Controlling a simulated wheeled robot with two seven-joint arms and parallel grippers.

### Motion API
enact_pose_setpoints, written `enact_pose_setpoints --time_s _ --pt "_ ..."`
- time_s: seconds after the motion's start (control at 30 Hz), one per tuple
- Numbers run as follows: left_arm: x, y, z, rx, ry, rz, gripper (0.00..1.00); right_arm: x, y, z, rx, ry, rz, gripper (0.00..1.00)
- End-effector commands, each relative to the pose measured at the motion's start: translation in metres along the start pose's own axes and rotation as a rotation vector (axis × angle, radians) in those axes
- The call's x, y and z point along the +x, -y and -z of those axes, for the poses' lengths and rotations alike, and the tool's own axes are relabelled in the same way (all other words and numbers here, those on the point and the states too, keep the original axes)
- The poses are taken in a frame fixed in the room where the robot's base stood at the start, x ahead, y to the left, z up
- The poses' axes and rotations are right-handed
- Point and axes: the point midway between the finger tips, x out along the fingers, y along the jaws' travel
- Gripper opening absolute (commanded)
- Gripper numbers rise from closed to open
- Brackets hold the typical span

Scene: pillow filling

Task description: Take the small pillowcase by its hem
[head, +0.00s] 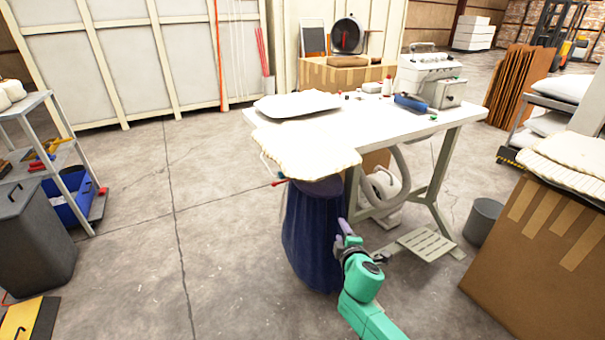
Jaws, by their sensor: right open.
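A cream, flat cloth piece with a wavy edge (305,152), which looks like a pillowcase, lies over the front left corner of the white table (400,121), above a dark blue bin or sack (312,240). More cream cloth pieces (575,155) lie stacked on the cardboard box at the right; I cannot tell which is the small pillowcase. My right gripper (346,232) is open and appears empty, in front of the table and just right of the blue bin, lower in the picture than the cloth. My left gripper is out of view.
A plump white pillow (298,104) lies on the table, with a grey machine (430,78) at its right end. A large cardboard box (535,255) stands at the right. A grey shelf cart (60,150) and dark bin (35,240) stand left. The floor at left centre is clear.

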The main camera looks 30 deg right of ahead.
Motion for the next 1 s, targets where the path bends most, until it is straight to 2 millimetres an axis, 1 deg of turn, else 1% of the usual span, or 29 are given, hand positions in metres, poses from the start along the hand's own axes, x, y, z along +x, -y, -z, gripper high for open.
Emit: enact_pose_setpoints --time_s 0.03,0.1,0.13,0.2,0.23,0.33,0.43,1.0 --pt "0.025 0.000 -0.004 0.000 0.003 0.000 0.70 -0.004 -0.027 0.007 -0.047 -0.011 -0.106 0.55" --pt "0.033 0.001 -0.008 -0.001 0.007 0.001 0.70 -0.019 -0.070 0.015 -0.099 -0.010 -0.222 0.55" --pt "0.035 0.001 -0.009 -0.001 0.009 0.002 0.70 -0.026 -0.083 0.018 -0.116 -0.009 -0.259 0.55" --pt "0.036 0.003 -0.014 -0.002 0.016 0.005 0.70 -0.036 -0.104 0.022 -0.138 -0.005 -0.313 0.55" --pt "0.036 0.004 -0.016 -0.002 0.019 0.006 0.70 -0.038 -0.109 0.023 -0.143 -0.004 -0.325 0.55" --pt "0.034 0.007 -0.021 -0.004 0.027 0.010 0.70 -0.036 -0.117 0.024 -0.148 -0.004 -0.336 0.55" --pt "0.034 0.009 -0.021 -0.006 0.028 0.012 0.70 -0.026 -0.120 0.025 -0.147 -0.003 -0.336 0.55" --pt "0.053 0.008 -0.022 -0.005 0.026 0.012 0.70 0.056 -0.145 0.026 -0.143 -0.004 -0.332 0.55"
